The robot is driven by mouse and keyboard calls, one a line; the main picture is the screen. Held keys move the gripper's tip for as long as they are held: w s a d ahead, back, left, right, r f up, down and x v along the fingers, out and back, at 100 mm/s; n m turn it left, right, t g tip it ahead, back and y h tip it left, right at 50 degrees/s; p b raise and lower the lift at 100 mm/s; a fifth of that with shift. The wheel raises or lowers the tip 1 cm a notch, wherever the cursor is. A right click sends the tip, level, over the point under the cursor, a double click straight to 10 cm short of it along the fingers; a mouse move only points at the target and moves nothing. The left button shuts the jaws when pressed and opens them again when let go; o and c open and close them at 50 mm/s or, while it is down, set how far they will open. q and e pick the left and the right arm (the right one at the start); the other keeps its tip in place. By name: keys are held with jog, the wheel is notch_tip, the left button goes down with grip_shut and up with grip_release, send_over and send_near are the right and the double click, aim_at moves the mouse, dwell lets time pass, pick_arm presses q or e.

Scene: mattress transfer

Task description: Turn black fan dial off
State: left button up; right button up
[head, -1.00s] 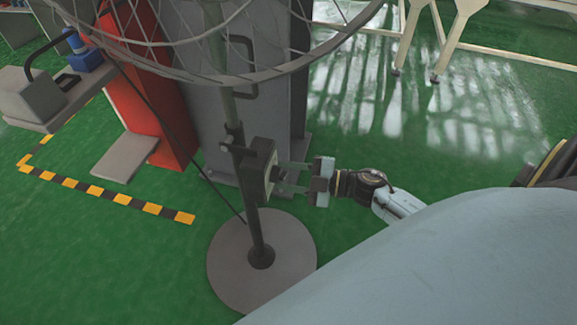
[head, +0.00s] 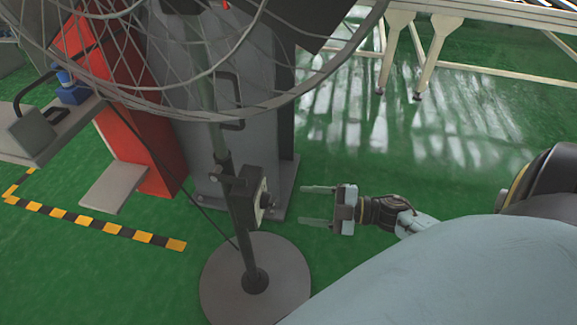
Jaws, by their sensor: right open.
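The standing fan has a wire cage (head: 300,98) at the top, a dark pole (head: 240,215) and a round grey base (head: 225,290). A dark control box (head: 246,198) is fixed to the pole. The dial (head: 265,200) shows small on the right face of the box; its setting is too small to read. My right gripper (head: 318,205) is open and empty, to the right of the box and dial. Its two fingers point left toward the box, with a clear gap between them and the dial. My left gripper is not in view.
A grey and red cabinet (head: 145,140) stands behind the fan. A grey stand with a blue part (head: 72,90) is at the left. Yellow-black floor tape (head: 110,228) runs at the lower left. Green floor is open to the right, below a pale table frame (head: 430,50).

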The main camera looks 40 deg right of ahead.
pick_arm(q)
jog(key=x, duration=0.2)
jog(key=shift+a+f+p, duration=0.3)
pick_arm(e)
jog(key=v, duration=0.5)
jog(key=shift+s+d, duration=0.15)
jog(key=shift+d, duration=0.05)
